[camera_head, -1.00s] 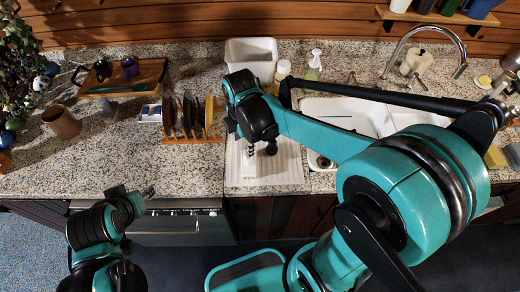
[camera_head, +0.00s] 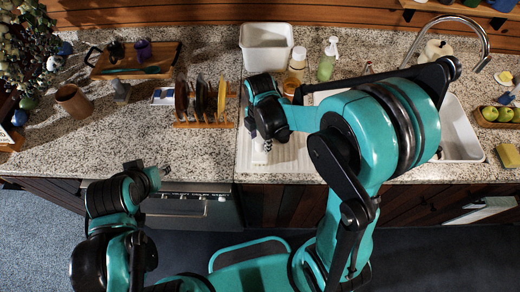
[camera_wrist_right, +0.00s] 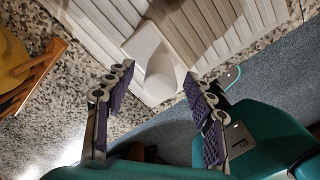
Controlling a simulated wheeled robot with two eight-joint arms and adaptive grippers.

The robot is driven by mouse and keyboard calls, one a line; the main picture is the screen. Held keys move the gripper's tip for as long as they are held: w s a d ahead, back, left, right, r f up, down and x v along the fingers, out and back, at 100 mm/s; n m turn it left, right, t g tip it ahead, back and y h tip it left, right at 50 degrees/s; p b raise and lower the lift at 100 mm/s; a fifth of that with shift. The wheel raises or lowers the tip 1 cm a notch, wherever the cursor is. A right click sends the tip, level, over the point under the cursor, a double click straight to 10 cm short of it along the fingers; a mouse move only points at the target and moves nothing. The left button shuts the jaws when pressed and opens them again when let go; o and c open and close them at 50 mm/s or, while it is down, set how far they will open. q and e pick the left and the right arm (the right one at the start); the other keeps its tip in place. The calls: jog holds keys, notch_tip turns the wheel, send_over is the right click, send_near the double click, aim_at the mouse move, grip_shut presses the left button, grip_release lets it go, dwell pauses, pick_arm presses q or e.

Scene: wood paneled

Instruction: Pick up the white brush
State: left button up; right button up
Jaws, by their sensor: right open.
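The white brush (camera_wrist_right: 158,72) lies on the white ribbed drainboard (camera_wrist_right: 105,22), near its front edge. It has a pale block-like part and a rounded white end. My right gripper (camera_wrist_right: 158,78) is open, with its two purple-padded fingers on either side of the brush and nothing held between them. In the head view my right gripper (camera_head: 264,144) is low over the drainboard, and the arm hides most of the brush there. My left gripper (camera_head: 148,172) hangs in front of the counter, away from the brush; its jaw opening is unclear.
A wooden rack with plates (camera_head: 203,103) stands just left of the drainboard. A white bin (camera_head: 267,50), an amber-and-white bottle (camera_head: 297,60) and a green spray bottle (camera_head: 328,60) stand behind it. The sink (camera_head: 460,135) is to the right. Bare granite (camera_head: 110,140) lies to the left.

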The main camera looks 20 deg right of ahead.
grip_shut()
jog(key=shift+r, duration=0.5)
jog(key=r, duration=0.1)
jog(key=r+p, duration=0.1)
jog(key=d+r, duration=0.1)
jog(key=r, duration=0.1)
jog(key=shift+s+p, duration=0.3)
jog(key=s+d+r+p, duration=0.1)
jog(key=s+d+r, duration=0.4)
jog(key=d, duration=0.4)
jog(key=shift+d+r+p, duration=0.15)
jog(key=shift+r+p, duration=0.25)
jog(key=shift+r, duration=0.15)
